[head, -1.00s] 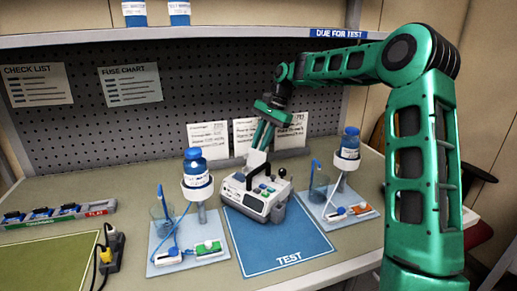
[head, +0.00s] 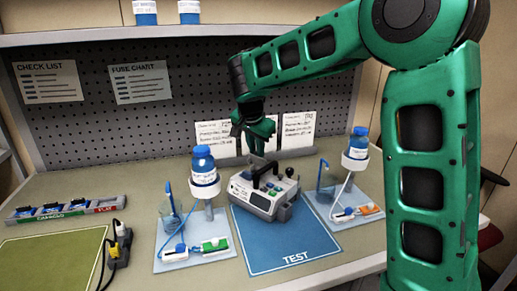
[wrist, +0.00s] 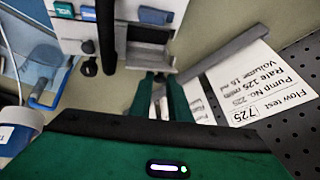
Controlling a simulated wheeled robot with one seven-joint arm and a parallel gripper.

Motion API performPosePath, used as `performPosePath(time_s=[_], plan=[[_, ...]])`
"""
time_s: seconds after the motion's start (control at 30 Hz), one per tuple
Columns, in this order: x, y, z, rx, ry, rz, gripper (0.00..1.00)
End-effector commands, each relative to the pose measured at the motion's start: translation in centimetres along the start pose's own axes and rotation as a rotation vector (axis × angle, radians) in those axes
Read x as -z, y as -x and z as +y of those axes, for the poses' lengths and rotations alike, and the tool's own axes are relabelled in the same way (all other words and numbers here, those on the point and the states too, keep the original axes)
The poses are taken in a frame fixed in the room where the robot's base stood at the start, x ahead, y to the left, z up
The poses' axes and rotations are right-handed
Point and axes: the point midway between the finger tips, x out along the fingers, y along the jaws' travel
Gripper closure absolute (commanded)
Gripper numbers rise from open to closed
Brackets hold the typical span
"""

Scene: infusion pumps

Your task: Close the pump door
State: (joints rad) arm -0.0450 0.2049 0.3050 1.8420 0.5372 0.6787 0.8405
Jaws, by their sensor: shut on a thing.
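The pump (head: 262,201) is a white and grey box with a dark carrying handle and knobs on top. It stands on the blue TEST mat (head: 285,245), and part of it fills the top of the wrist view (wrist: 75,28). My gripper (head: 258,153) reaches down at the pump's back edge. In the wrist view its green fingers (wrist: 160,97) are close together, shut on a thin pale piece, which appears to be the pump door (wrist: 158,84). The fingers hide most of that piece, and I cannot tell the door's exact angle.
Bottle stands with blue-capped bottles flank the pump, one left (head: 204,172) and one right (head: 355,150). Printed cards (head: 297,130) stand behind it on a grey rail. A black plug block (head: 120,243) and a green mat (head: 50,262) lie left. The front of the TEST mat is clear.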

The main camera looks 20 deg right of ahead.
Motion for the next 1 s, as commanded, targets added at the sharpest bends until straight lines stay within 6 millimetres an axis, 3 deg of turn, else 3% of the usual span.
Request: performPosePath(time_s=[0.5,1.0], plan=[[-3.0,-0.2,-0.1,-0.01,0.078,0.308,1.0],[-3.4,-0.4,0.0,-0.013,0.092,0.379,1.0]])
